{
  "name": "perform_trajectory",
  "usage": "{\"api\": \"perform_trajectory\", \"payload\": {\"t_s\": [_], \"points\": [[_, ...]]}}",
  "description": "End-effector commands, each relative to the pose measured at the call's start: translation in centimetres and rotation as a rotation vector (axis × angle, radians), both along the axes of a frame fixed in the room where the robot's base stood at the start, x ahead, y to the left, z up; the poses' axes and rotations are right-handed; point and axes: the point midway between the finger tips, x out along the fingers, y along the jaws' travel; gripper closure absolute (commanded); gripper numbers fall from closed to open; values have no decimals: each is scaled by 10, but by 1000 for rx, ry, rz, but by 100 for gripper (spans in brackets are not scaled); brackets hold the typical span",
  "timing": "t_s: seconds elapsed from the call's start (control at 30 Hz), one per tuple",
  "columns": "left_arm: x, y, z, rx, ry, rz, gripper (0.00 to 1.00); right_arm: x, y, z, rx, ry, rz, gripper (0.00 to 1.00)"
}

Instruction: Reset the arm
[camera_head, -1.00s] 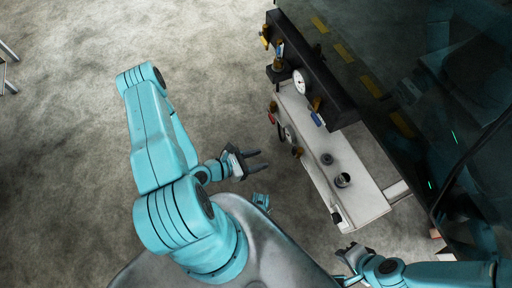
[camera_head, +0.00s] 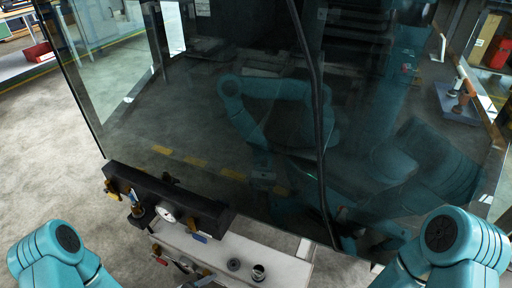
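My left arm (camera_head: 58,254) enters at the bottom left corner, bent at a teal joint. My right arm (camera_head: 450,246) enters at the bottom right corner in a similar bent pose. Both grippers are outside the picture, so their fingers cannot be seen. A faint teal reflection of my arms and body shows in the dark glass panel (camera_head: 330,130).
Below the glass, a black bar (camera_head: 150,190) carries valves and a white gauge (camera_head: 168,215). A pale trolley shelf (camera_head: 290,252) holds small round fittings. A white bench (camera_head: 48,62) stands far left. Open concrete floor (camera_head: 50,140) lies left.

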Motion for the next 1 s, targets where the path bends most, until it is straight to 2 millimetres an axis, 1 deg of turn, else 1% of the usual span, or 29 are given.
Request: {"api": "perform_trajectory", "payload": {"t_s": [0.03,0.1,0.17,0.2,0.27,0.33,0.43,0.5,0.6,0.67,0.77,0.8,0.83,1.0], "points": [[3,-22,3,134,-32,-111,53,0,0,0,0,0,0,100],[-1,-38,-3,355,-76,-267,53,0,0,0,0,0,0,100],[-8,-46,-8,521,-112,-403,53,0,0,0,0,0,0,100],[-14,-48,-11,623,-134,-497,53,0,0,0,0,0,0,100],[-25,-49,-16,758,-162,-640,53,0,0,0,0,0,0,100],[-40,-45,-23,881,-186,-806,53,0,0,0,0,0,0,100],[-62,-34,-31,988,-209,-1012,53,0,0,0,0,0,0,100],[-76,-29,-36,1026,-230,-1143,53,0,0,0,0,0,0,100],[-92,-25,-39,1055,-283,-1311,53,0,0,0,0,0,0,100],[-100,-24,-40,1064,-327,-1405,53,0,0,0,0,0,0,100],[-108,-25,-41,1078,-444,-1558,53,0,0,0,0,0,0,100],[-108,-25,-39,1095,-499,-1606,53,0,0,2,0,0,0,100],[-107,-25,-17,1093,-492,-1598,53,0,0,23,0,2,1,100],[-107,-25,30,1094,-489,-1594,53,0,0,71,0,0,0,100]]}}
